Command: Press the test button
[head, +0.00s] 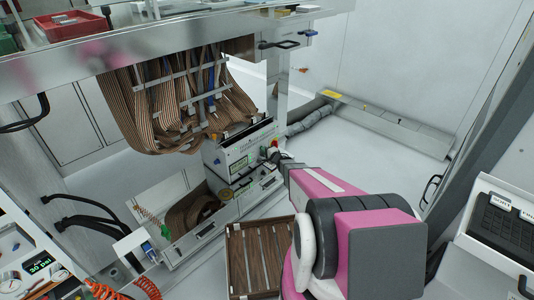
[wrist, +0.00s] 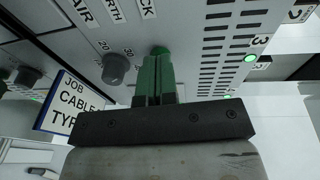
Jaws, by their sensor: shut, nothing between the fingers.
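In the wrist view, a round green button (wrist: 160,50) sits on a pale panel (wrist: 190,38), just beyond the tips of my gripper (wrist: 157,60). My gripper's narrow green fingers are shut together with nothing between them. The tips overlap the button's lower edge in the picture; I cannot tell whether they touch it. In the head view, my gripper (head: 283,162) reaches the right end of the white tester unit (head: 240,152). The green button cannot be made out there.
A dark knob (wrist: 115,68) marked 20 and 30 is left of my fingers. A sign (wrist: 70,103) reading "JOB CABLE" stands lower left. Rows of slots and a lit green lamp (wrist: 250,58) are at right. Ribbon cables (head: 165,100) hang behind the tester; a brown-slatted tray (head: 240,262) lies in front.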

